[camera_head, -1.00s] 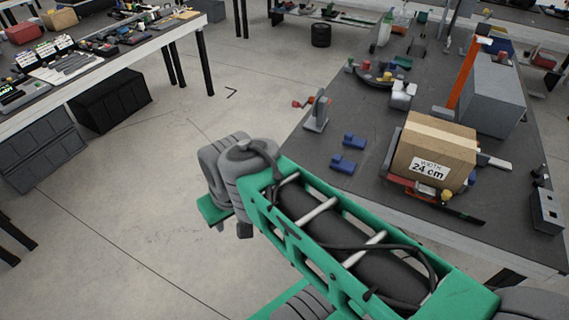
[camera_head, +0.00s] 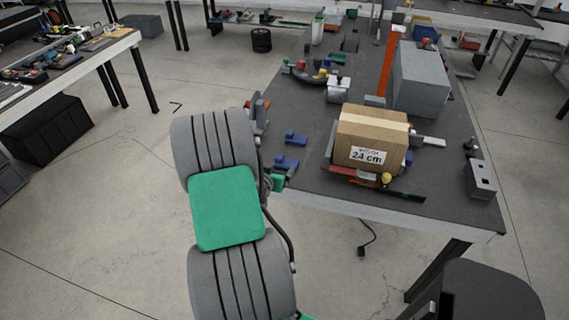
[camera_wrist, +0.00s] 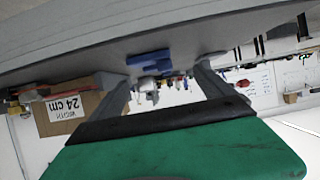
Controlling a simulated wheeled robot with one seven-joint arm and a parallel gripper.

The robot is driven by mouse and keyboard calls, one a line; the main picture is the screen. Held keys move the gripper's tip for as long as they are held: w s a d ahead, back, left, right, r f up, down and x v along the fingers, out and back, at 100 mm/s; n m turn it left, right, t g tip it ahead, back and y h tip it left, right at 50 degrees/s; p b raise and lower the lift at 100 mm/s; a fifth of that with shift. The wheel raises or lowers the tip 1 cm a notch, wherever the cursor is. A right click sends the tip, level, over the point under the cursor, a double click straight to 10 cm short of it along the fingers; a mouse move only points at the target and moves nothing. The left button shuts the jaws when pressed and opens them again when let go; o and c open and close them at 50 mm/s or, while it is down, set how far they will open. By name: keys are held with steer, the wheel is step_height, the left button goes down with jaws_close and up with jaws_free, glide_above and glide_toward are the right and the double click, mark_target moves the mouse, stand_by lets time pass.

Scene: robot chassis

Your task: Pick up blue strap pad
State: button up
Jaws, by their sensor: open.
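Two small blue pads lie on the dark table top in the head view. One is nearer the table's front-left corner (camera_head: 286,163), the other a little behind it (camera_head: 295,138). The wrist view, which looks upside down, shows a blue pad (camera_wrist: 149,61) on the table surface, ahead of and between my fingers; I cannot tell which of the two it is. My gripper (camera_wrist: 158,72) is open, its two grey fingers apart with nothing visible between them. In the head view my arm hides most of the gripper, near the table's left edge.
A cardboard box (camera_head: 371,137) marked 24 cm stands right of the pads. A grey block (camera_head: 421,80) and an orange upright (camera_head: 385,62) are behind it. Table room between pads and box is clear.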

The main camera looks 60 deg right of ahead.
mark_target(286, 163)
steer(key=shift+o, duration=0.7)
steer(key=shift+s+d+f+h, duration=0.15)
steer(key=shift+s+d+f, duration=0.1)
steer(key=shift+s+d, duration=0.25)
steer(key=shift+s+d+f+h, duration=0.2)
steer(key=shift+s+d, duration=0.2)
steer(key=shift+d, duration=0.2)
steer(key=p+x, duration=0.1)
steer(key=x, duration=0.5)
steer(key=shift+w+d+f+p, duration=0.1)
steer(key=shift+w+d+p, duration=0.15)
steer(key=shift+p, duration=0.15)
steer(key=c, duration=1.4)
